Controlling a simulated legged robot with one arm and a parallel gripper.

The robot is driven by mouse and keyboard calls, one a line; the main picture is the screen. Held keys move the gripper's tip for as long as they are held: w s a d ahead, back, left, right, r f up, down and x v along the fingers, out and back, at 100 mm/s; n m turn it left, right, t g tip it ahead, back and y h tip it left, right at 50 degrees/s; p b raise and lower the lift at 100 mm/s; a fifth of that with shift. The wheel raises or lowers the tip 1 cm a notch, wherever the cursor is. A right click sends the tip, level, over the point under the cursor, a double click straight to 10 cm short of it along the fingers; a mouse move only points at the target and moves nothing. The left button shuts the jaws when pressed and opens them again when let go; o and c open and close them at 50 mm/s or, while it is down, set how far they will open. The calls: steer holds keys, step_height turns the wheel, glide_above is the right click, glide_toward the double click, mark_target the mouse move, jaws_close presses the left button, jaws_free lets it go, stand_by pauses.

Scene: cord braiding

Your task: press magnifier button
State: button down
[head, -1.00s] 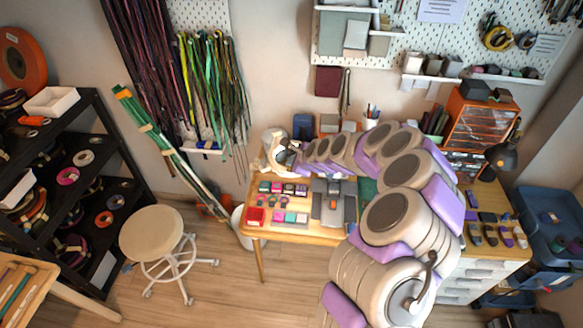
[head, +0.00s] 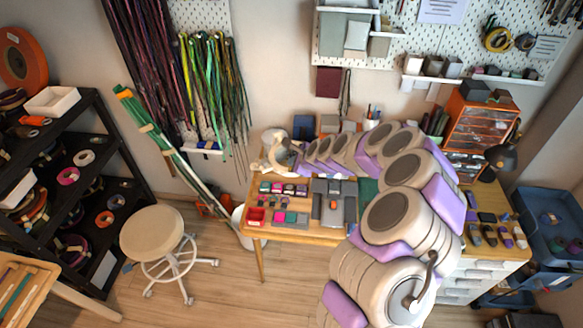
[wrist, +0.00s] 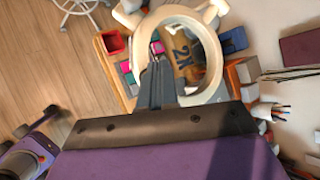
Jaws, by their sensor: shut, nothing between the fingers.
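The magnifier (head: 268,142) is a cream ring-shaped lens at the back left of the wooden desk. In the wrist view, the magnifier's ring (wrist: 213,48) stands just beyond my gripper (wrist: 156,66), with magnified "2X" lettering showing through it. My gripper's dark fingers are together and empty, and they overlap the left part of the ring in that view. I cannot tell whether they touch it. In the head view my gripper (head: 294,155) is close beside the magnifier, small and partly hidden by my arm. I cannot make out the button.
The wooden desk (head: 290,233) holds a red box (head: 256,215), several small coloured boxes and a grey device. A pen cup (head: 372,118) stands behind my arm.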

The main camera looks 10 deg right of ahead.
step_height(320, 180, up, 6)
steer(key=p, duration=0.4)
steer(key=shift+p, duration=0.3)
steer(key=shift+a, duration=0.1)
stand_by(0.3)
